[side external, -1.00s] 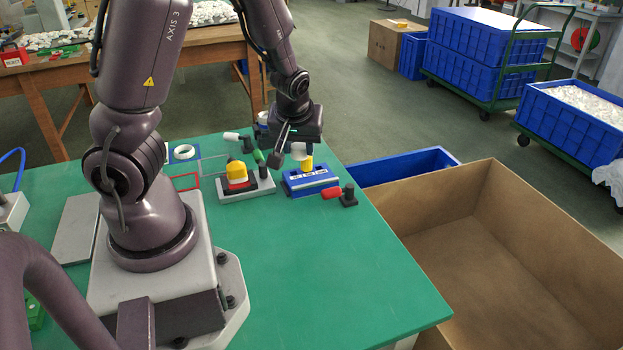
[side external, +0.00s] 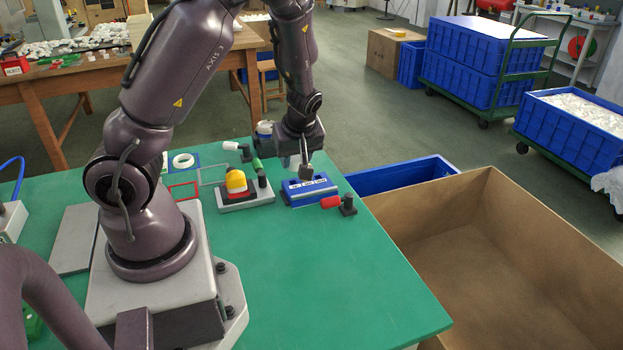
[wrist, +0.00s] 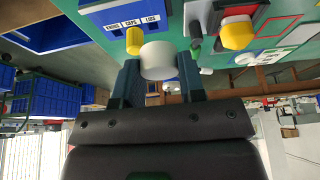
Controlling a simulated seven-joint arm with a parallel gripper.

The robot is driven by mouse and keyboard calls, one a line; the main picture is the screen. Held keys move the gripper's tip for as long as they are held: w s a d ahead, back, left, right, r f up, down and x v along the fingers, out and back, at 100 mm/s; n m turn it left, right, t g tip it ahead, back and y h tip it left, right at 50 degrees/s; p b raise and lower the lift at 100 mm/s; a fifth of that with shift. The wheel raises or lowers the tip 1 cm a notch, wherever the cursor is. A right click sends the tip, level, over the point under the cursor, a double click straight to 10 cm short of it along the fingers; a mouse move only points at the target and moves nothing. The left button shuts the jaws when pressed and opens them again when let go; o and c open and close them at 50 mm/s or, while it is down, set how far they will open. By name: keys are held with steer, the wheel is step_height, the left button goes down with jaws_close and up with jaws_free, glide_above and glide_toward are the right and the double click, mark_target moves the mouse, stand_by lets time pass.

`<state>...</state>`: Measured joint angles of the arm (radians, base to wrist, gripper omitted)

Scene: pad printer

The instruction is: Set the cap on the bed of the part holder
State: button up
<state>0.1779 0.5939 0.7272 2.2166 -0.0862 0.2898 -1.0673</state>
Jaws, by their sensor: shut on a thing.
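My gripper (wrist: 160,78) is shut on a white round cap (wrist: 158,60), held between its fingertips. In the side view my gripper (side external: 300,164) is low over the blue rack (side external: 310,192), and only part of the cap (side external: 293,162) shows. The rack (wrist: 103,7) carries labels for knobs, caps and lids. A yellow piece (wrist: 133,40) is beside the cap in the wrist view; the side view hides it. The grey part holder (side external: 246,200) stands left of the rack. A yellow rounded piece (side external: 236,182) sits on its red and black bed.
A blue bin (side external: 400,175) and large cardboard box (side external: 470,235) adjoin the table. The green front table is clear.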

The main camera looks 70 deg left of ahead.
glide_above(310, 186)
steer(key=d, duration=0.2)
steer(key=f, duration=0.6)
steer(key=shift+s, duration=0.3)
steer(key=shift+w+a+f, duration=0.1)
steer(key=shift+w+f, duration=0.05)
steer(key=shift+f, duration=0.75)
steer(key=shift+w+a+f, duration=0.1)
steer(key=shift+f, duration=0.8)
steer(key=shift+f, duration=0.1)
steer(key=shift+f, duration=0.1)
steer(key=o, duration=0.9)
